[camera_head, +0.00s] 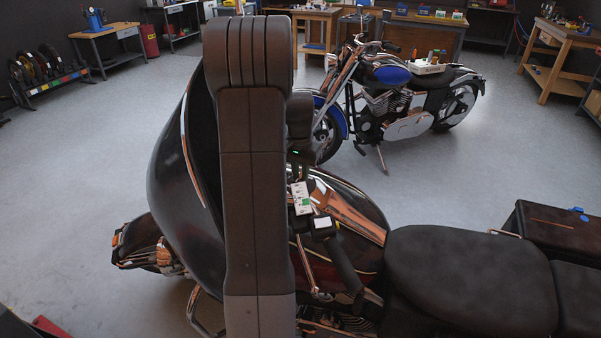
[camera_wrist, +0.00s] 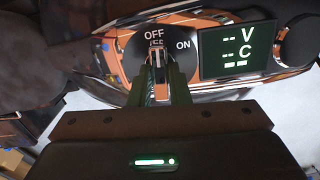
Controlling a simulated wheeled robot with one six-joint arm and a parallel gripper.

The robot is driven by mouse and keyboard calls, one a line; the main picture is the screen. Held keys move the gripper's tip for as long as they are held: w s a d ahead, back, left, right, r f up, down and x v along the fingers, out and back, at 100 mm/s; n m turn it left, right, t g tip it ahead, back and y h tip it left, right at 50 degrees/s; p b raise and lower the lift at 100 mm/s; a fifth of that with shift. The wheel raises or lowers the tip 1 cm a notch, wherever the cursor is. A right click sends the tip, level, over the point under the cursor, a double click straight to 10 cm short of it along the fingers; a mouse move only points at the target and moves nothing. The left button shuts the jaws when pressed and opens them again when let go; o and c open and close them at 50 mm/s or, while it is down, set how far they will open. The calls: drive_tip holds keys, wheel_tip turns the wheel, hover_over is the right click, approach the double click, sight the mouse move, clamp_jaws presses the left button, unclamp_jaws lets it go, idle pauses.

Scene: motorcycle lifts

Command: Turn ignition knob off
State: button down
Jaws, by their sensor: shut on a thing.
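The ignition knob (camera_wrist: 157,68) shows in the wrist view on a dark round dial plate (camera_wrist: 128,62) marked OFF at the top and ON to the right. My gripper (camera_wrist: 156,77) is shut on the knob, one finger on each side. The knob's end stands at the OFF mark and partly overlaps lettering below it. In the head view the black motorcycle (camera_head: 160,160) stands in front of me. My arm hides much of its front, and the knob cannot be made out there.
A screen (camera_wrist: 237,50) with green V and C readings sits right of the dial. The black seat (camera_head: 465,270) is to the right. A blue motorcycle (camera_head: 392,75) stands behind. Workbenches (camera_head: 310,22) line the back, with open floor (camera_head: 75,190) at left.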

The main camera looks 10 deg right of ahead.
sight(299, 177)
drive_tip(key=shift+n, duration=0.6)
drive_tip(key=c, duration=1.4)
unclamp_jaws()
drive_tip(key=shift+o, duration=0.2)
wheel_tip(299, 177, up, 14)
drive_tip(key=shift+s+a+b, duration=0.2)
drive_tip(key=shift+s+b, duration=0.1)
drive_tip(key=shift+b, duration=0.05)
drive_tip(key=shift+f, duration=0.1)
drive_tip(key=f, duration=1.4)
drive_tip(key=shift+w+d+p, duration=0.2)
drive_tip(key=shift+w+p, duration=0.1)
drive_tip(key=shift+p, duration=0.05)
drive_tip(key=shift+r, duration=0.1)
